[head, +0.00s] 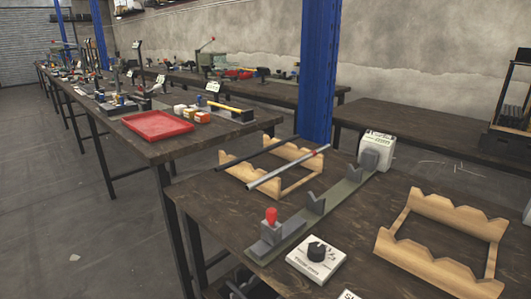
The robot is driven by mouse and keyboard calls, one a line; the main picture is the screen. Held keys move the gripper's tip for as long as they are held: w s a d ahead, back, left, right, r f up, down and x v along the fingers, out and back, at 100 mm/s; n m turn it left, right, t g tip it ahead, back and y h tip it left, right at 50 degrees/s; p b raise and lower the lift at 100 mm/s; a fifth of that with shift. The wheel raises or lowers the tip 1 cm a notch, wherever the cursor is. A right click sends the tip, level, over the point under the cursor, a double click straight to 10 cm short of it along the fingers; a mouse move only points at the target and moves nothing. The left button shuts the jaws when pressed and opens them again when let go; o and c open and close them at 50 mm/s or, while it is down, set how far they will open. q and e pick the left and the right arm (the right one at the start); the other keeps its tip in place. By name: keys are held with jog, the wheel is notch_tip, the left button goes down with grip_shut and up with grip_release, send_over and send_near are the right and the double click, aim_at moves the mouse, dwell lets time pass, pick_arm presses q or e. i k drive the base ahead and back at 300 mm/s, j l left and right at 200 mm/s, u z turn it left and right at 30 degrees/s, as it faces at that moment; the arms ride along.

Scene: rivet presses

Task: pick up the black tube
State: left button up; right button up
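The black tube (248,153) is thin and dark. It lies across the left wooden rack (233,177), on the notched rails, at the far side of the near table. A grey tube (285,168) with a red band near its far end lies beside it on the same rack, nearer the fixture. A dark mechanical part (240,286), perhaps my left gripper, shows at the bottom edge beside and below the table edge. Its fingers cannot be made out. It is well apart from the tubes. My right gripper is not in view.
A long fixture (325,207) with a red knob stands beside the rack. A blue post (319,75) rises behind. A red tray (157,125) is on the far-left table.

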aim_at(222, 167)
jog(key=i+l+u, duration=0.2)
jog(key=i, duration=0.35)
jog(key=i+l+u, duration=0.2)
jog(key=i, duration=0.35)
jog(key=i+l+u, duration=0.2)
jog(key=i, duration=0.35)
jog(key=i+l+u, duration=0.25)
jog(key=i+l, duration=0.2)
